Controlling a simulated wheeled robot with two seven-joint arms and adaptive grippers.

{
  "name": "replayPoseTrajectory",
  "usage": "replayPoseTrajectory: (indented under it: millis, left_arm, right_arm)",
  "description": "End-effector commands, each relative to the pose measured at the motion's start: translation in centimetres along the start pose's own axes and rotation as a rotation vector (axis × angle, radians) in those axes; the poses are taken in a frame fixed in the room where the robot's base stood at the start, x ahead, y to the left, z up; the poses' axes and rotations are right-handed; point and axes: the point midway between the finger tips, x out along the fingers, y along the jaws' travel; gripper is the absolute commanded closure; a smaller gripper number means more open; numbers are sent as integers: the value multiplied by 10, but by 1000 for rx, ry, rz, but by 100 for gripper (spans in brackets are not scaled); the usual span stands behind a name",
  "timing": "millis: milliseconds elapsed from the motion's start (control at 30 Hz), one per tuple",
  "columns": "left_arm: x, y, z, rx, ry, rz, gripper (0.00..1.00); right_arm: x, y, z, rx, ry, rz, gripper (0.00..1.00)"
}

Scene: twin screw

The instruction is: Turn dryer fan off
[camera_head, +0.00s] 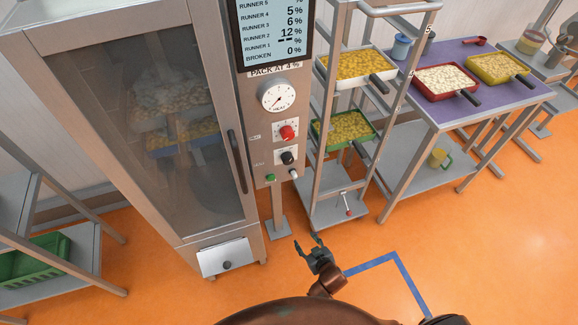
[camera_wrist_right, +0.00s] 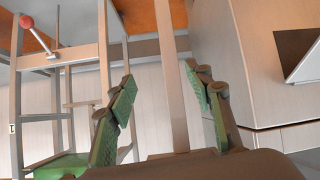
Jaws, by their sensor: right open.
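The dryer (camera_head: 150,120) is a tall steel cabinet with a glass door, and pale pieces show dimly inside. Its control panel (camera_head: 277,150) is on the right side, with a dial gauge (camera_head: 278,96), a red knob (camera_head: 287,132), a black knob (camera_head: 287,158), a green button (camera_head: 270,178) and a small pale-tipped lever (camera_head: 293,173). I cannot read which control is the fan's. My right gripper (camera_head: 310,243) is open and empty, below the panel and apart from it. In the right wrist view its two green-padded fingers (camera_wrist_right: 160,85) are spread. My left gripper is not in view.
A purple-topped table (camera_head: 455,108) holds more trays. Shelves (camera_head: 60,265) stand at left. Orange floor is open in front.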

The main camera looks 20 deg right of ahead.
Motion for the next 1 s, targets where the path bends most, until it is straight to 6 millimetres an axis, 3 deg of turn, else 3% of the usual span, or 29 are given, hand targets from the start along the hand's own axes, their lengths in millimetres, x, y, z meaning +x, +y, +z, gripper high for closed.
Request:
replayPoseTrajectory:
  millis: [33,133,200,333,433,533,667,800,1000]
  left_arm:
    - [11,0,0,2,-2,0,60]
    - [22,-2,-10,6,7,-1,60]
    - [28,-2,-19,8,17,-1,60]
    - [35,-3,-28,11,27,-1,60]
    - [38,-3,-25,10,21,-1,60]
    - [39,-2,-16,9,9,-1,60]
    - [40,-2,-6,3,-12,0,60]
    - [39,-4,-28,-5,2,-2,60]
    - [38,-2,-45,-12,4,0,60]
  right_arm:
    - [-1,1,-56,5,100,13,53]
    - [-25,8,-158,19,277,43,53]
    - [-49,14,-215,31,383,64,53]
    - [-92,23,-286,51,527,93,53]
    - [-113,28,-313,62,585,105,53]
    - [-119,30,-326,65,610,110,53]
    - [-107,31,-336,64,613,109,53]
    - [-88,34,-348,64,612,109,53]
    - [-66,38,-362,65,610,109,53]
